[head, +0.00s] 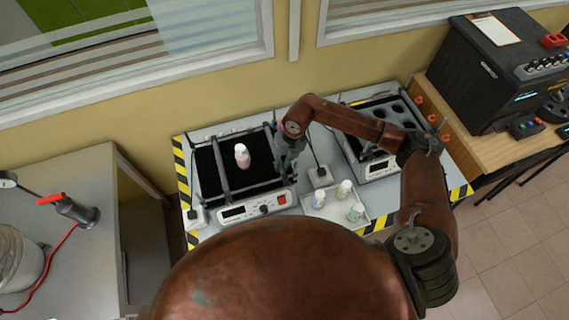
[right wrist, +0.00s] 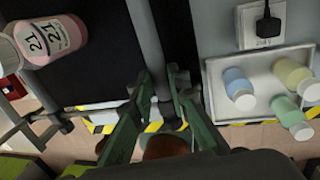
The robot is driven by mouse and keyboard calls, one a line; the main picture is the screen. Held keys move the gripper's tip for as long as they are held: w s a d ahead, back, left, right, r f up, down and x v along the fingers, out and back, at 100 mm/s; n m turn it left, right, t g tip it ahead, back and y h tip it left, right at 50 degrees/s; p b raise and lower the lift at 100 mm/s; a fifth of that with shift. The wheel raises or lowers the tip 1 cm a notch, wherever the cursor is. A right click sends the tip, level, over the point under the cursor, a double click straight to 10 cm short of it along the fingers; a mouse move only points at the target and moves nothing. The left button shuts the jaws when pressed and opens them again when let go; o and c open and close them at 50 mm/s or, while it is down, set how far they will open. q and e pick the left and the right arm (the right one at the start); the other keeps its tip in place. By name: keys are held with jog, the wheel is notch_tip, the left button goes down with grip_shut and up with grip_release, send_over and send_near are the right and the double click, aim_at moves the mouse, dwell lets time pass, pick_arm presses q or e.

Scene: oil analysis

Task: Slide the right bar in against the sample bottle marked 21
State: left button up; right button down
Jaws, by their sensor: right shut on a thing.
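The sample bottle marked 21 (head: 242,157), pinkish with a white cap, stands on the black mat of the left shaker (head: 258,210). Its label "21" reads clearly in the right wrist view (right wrist: 50,42). The left bar (head: 219,163) lies to the left of the bottle. The right bar (right wrist: 148,35) is a grey rod near the mat's right edge, with a strip of bare mat between it and the bottle. My right gripper (right wrist: 160,88) is shut on the right bar; in the head view the gripper (head: 288,152) partly hides that bar. My left gripper is not in view.
A white tray (head: 322,217) with several small capped bottles stands right of the left shaker. A power plug (head: 320,176) sits behind the tray. The mat between bottle and right bar is clear.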

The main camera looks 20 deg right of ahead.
jog(key=a+b, duration=0.1)
jog(key=a, duration=0.6)
jog(key=a+b, duration=0.1)
jog(key=a, duration=0.6)
jog(key=shift+s, duration=0.2)
jog(key=c, duration=1.8)
grip_release()
jog(key=shift+d, duration=0.1)
jog(key=shift+c, duration=0.2)
notch_tip(320, 180, up, 12)
jog(key=d, duration=0.2)
jog(key=shift+d, duration=0.15)
jog(key=shift+f, duration=0.15)
